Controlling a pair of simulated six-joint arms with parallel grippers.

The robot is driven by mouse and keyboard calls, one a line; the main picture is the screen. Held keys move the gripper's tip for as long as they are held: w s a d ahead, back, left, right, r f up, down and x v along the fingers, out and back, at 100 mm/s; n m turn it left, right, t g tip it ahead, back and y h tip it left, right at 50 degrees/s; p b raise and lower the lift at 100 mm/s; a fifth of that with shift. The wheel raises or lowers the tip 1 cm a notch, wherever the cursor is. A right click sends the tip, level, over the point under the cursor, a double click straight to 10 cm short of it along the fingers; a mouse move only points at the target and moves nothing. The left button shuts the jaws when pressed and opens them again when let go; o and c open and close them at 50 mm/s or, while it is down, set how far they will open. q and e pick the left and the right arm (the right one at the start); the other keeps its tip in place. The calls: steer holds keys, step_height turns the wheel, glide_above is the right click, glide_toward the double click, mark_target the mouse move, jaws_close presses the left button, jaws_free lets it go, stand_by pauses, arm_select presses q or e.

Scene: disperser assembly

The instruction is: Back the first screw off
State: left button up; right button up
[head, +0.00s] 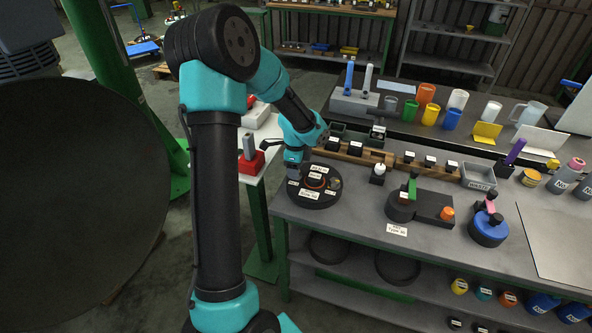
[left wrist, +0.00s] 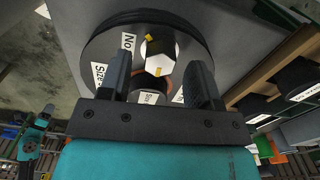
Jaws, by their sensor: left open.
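My left gripper (head: 294,172) reaches down at the left edge of the black round disperser base (head: 318,198) on the workbench. In the left wrist view its two dark fingers (left wrist: 160,72) are apart. Between and just beyond them is a white hexagonal head (left wrist: 160,52) with yellow marks, apparently the screw, on the round base (left wrist: 100,50). I see no contact between fingers and head. The base carries several white labels and an orange ring (head: 315,180). My right gripper is not in view.
A wooden rack (head: 352,154) with black blocks stands behind the base. A small black block with a white knob (head: 379,170) and a dark fixture with a green lever (head: 412,188) stand to the right. Coloured cups line the back.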

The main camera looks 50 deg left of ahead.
arm_select(q)
steer(key=shift+f, duration=0.7)
steer(key=shift+c, duration=0.4)
steer(key=c, duration=0.8)
steer(key=shift+c, duration=0.2)
